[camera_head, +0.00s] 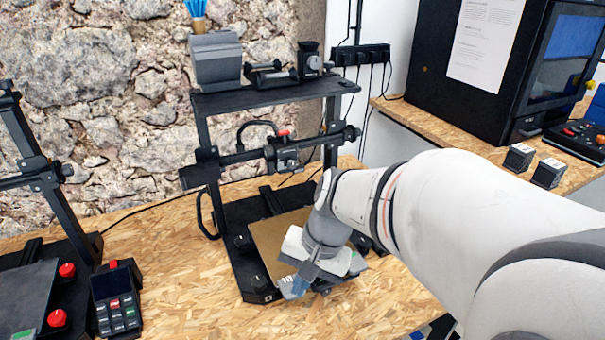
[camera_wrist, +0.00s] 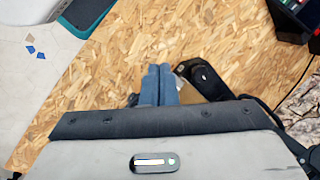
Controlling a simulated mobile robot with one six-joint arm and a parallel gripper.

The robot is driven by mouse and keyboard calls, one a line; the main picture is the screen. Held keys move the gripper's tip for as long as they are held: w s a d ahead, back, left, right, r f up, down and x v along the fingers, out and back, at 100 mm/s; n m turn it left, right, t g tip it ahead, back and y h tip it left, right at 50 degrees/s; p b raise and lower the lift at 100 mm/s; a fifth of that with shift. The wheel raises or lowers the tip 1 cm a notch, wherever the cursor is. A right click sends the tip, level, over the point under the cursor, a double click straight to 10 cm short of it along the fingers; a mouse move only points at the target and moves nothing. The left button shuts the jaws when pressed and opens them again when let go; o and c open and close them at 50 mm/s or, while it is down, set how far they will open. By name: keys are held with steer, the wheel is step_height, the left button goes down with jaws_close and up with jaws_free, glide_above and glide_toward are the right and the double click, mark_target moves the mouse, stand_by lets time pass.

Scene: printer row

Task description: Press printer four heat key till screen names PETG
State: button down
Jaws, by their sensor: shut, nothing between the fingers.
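A black open-frame printer (camera_head: 204,130) stands in the middle of the head view with a tan bed (camera_head: 268,236). A black control box (camera_head: 133,272) with a dark screen and several small keys, one of them red, lies on the bench to its left. No screen wording is readable, and no number shows which printer is four. My gripper (camera_head: 296,290) is shut and empty, pointing down at the bed's front edge, apart from the control box. In the wrist view its blue fingers (camera_wrist: 158,72) are together above the bench. A dark box with keys (camera_wrist: 293,14) shows at top right.
Another printer (camera_head: 52,180) with red knobs stands at the left edge. The chipboard bench (camera_head: 185,285) is clear between the control box and the middle printer. A large black enclosed machine (camera_head: 440,75) and two small dark blocks (camera_head: 519,157) are at the right.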

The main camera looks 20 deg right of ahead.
steer(key=w+d+f+m+t+y, duration=0.1)
steer(key=w+d+m+t, duration=0.2)
steer(key=w+d+m, duration=0.2)
steer(key=w+d+f+m+t+y, duration=0.2)
steer(key=w+d+m+t, duration=0.2)
steer(key=d+m, duration=0.3)
steer(key=w+d+f+m+t+y+b, duration=0.1)
steer(key=w+d+m+t, duration=0.3)
steer(key=m, duration=1)
steer(key=shift+w+d+f+y, duration=0.2)
steer(key=shift+w+d, duration=0.25)
steer(key=shift+d, duration=0.3)
steer(key=shift+w+d+f+y, duration=0.1)
steer(key=shift+w+d+y, duration=0.1)
steer(key=shift+w+d, duration=0.35)
steer(key=d+f+m+t+h, duration=0.1)
steer(key=d+m+t+h, duration=0.1)
steer(key=d+m, duration=0.2)
steer(key=s+d+f+m+t+h, duration=0.1)
steer(key=d+m+t+h, duration=0.1)
steer(key=d+m, duration=0.3)
steer(key=d+h, duration=0.1)
steer(key=d, duration=0.3)
steer(key=shift+s+d+f+m+t+h, duration=0.2)
steer(key=shift+f+m+t+h, duration=0.1)
steer(key=shift+f+t, duration=0.1)
